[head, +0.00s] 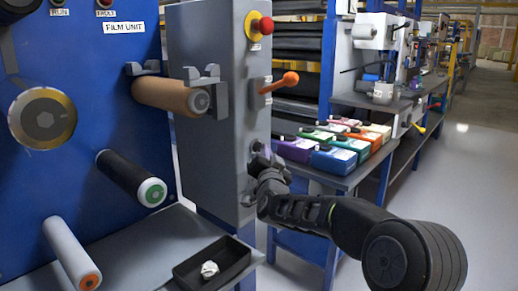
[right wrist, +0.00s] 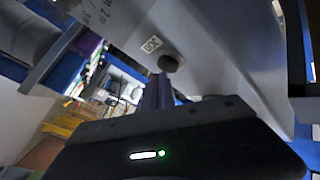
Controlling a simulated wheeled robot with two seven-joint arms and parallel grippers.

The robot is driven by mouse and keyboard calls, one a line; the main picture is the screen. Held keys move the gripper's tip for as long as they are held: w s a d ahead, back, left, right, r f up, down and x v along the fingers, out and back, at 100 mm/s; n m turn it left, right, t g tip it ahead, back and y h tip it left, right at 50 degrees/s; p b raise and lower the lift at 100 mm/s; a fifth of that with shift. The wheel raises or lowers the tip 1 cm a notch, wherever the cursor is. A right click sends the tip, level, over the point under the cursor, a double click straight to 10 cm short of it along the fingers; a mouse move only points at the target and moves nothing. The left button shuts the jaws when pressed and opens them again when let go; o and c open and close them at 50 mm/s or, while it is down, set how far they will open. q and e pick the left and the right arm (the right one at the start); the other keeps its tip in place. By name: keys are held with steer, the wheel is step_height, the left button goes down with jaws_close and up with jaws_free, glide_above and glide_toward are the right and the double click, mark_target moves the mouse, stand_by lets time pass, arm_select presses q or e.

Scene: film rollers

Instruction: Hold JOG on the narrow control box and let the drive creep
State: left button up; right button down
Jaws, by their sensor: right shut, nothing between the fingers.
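The narrow grey control box (head: 213,120) stands beside the blue film unit panel (head: 75,120). On its right-hand face are a red mushroom button (head: 265,26) on yellow and an orange-handled lever (head: 284,82). My right gripper (head: 258,160) is at the lower part of that face, hiding the spot there. In the right wrist view, a dark round button (right wrist: 169,62) sits beside a small label (right wrist: 151,44) that seems to read JOG. My shut, empty fingertips (right wrist: 160,78) are right at the button. I cannot tell whether they press it. My left gripper is not in view.
Several rollers, including a brown one (head: 168,95) and a black one (head: 130,178), stick out from the panel. A black tray (head: 190,284) holds a crumpled white piece (head: 209,269). Coloured boxes (head: 333,160) stand on a bench behind my right arm. Open floor lies at right.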

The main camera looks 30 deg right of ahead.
steer(key=shift+w+a, duration=0.15)
steer(key=shift+w, duration=0.3)
stand_by(2.1)
steer(key=shift+s, duration=0.1)
stand_by(1.0)
steer(key=shift+s+d+b, duration=0.25)
steer(key=shift+s+b, duration=0.3)
steer(key=shift+s, duration=0.2)
steer(key=shift+s, duration=0.1)
steer(key=s+b, duration=0.1)
steer(key=s+d+b, duration=0.1)
steer(key=s, duration=0.1)
steer(key=s+b, duration=0.1)
steer(key=s, duration=0.1)
steer(key=shift+s+d, duration=0.1)
steer(key=shift+d, duration=0.15)
